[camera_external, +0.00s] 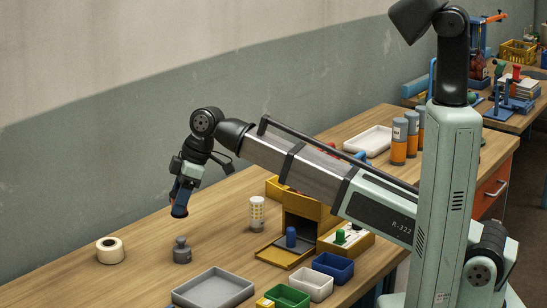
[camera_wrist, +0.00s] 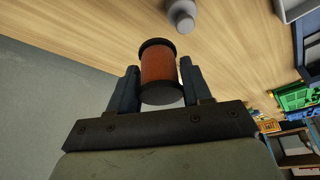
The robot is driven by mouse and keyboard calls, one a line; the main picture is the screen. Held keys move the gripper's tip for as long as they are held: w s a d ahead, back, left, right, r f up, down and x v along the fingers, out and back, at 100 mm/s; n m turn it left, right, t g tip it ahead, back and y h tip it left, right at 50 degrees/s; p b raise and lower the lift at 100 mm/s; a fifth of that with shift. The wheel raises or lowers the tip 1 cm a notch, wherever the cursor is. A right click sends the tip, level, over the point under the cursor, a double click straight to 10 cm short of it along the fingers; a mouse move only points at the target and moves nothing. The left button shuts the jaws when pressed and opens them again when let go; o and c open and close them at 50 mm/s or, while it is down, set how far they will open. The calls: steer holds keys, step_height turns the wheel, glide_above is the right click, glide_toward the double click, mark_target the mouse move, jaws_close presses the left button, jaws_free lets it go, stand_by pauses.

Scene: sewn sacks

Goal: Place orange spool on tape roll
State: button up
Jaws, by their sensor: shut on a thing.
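My gripper (camera_external: 182,193) is shut on the orange spool (camera_wrist: 159,67), which has dark end flanges and sits between the two fingers in the wrist view. In the external view the fingers hide most of the spool, and a dark flange (camera_external: 179,212) shows below them, held above the table. The tape roll (camera_external: 110,250) is cream with a dark hole and lies flat on the table, lower left of my gripper and apart from it. The tape roll does not show in the wrist view.
A grey weight-like piece (camera_external: 182,250) stands right of the tape roll. A grey tray (camera_external: 214,288) lies nearer the front, with small green, white and blue bins to its right. A white bottle (camera_external: 257,214) stands behind. The table left of the tape roll is clear.

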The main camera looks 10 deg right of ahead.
steer(key=s+a+r+n, duration=0.15)
steer(key=s+a, duration=0.45)
steer(key=a, duration=0.6)
step_height(320, 180, up, 2)
steer(key=r+m+t, duration=0.1)
steer(key=m, duration=0.3)
glide_above(102, 242)
steer(key=d, duration=0.2)
steer(key=shift+m, duration=0.25)
steer(key=shift+s+f, duration=0.15)
steer(key=shift+f, duration=4.9)
steer(key=shift+f, duration=0.15)
steer(key=o, duration=1)
steer(key=shift+o, duration=0.2)
steer(key=shift+a, duration=0.1)
steer(key=v, duration=1.2)
